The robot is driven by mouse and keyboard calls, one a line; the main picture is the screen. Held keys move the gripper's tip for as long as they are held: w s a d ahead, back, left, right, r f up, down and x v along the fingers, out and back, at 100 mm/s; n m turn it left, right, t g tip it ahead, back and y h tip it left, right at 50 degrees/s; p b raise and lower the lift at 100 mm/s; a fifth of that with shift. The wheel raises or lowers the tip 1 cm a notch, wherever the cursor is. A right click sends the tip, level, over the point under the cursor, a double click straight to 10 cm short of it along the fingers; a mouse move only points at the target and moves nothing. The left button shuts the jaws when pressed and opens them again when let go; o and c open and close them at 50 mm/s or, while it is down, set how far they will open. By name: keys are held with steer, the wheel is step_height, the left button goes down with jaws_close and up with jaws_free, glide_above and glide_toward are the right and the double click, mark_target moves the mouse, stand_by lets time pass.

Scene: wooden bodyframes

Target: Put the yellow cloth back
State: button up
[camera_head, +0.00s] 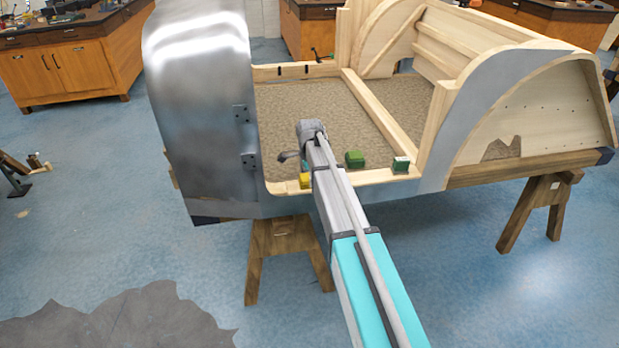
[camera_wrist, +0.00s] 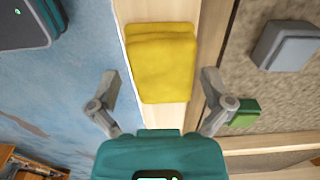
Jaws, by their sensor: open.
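The yellow cloth (camera_wrist: 162,62) is a folded pad lying on a pale wooden rail (camera_wrist: 207,45) of the bodyframe. It also shows as a small yellow block in the head view (camera_head: 305,180), on the front sill left of my arm. In the wrist view my gripper (camera_wrist: 160,105) is open, with one finger on each side of the cloth's lower end. The fingers look apart from the cloth, and nothing is held. In the head view my arm hides most of the gripper.
The metal door panel (camera_head: 200,90) stands close on the left. Sawhorses (camera_head: 282,250) carry the frame. Blue floor in front is open.

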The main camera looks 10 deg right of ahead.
step_height(320, 180, up, 11)
steer(key=p, duration=1)
steer(key=shift+r+p, duration=0.15)
steer(key=shift+p, duration=0.2)
steer(key=shift+s, duration=0.1)
stand_by(0.3)
steer(key=s+n, duration=1.8)
steer(key=s, duration=1.1)
